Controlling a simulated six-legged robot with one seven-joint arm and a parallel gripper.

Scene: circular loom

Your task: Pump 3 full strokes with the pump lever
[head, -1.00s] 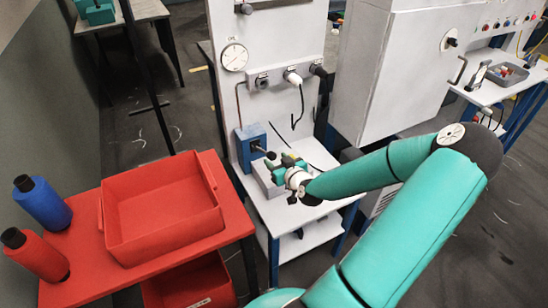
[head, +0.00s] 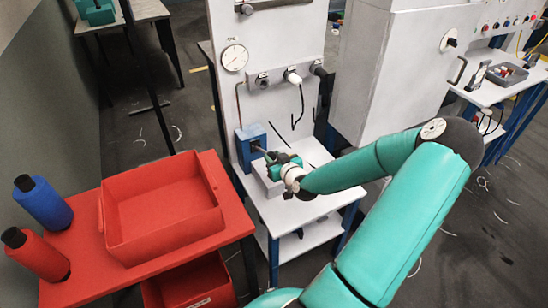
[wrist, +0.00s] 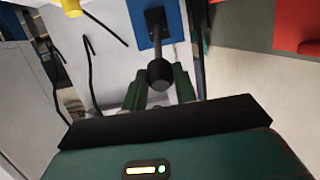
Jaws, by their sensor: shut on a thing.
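The pump is a blue box (head: 251,142) at the left of the white bench, against the grey panel; its blue body (wrist: 148,14) also shows at the top of the wrist view. The pump lever (wrist: 158,52) is a dark rod ending in a round black knob. My gripper (head: 273,161) is at the lever's end, just right of the blue box. In the wrist view, the green fingers of my gripper (wrist: 160,86) stand on either side of the knob and are shut on it. In the head view my gripper hides most of the lever.
A pressure gauge (head: 234,58) is on the panel above the pump. A grey block (head: 262,179) lies under my gripper. A large grey cabinet (head: 385,80) stands at right.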

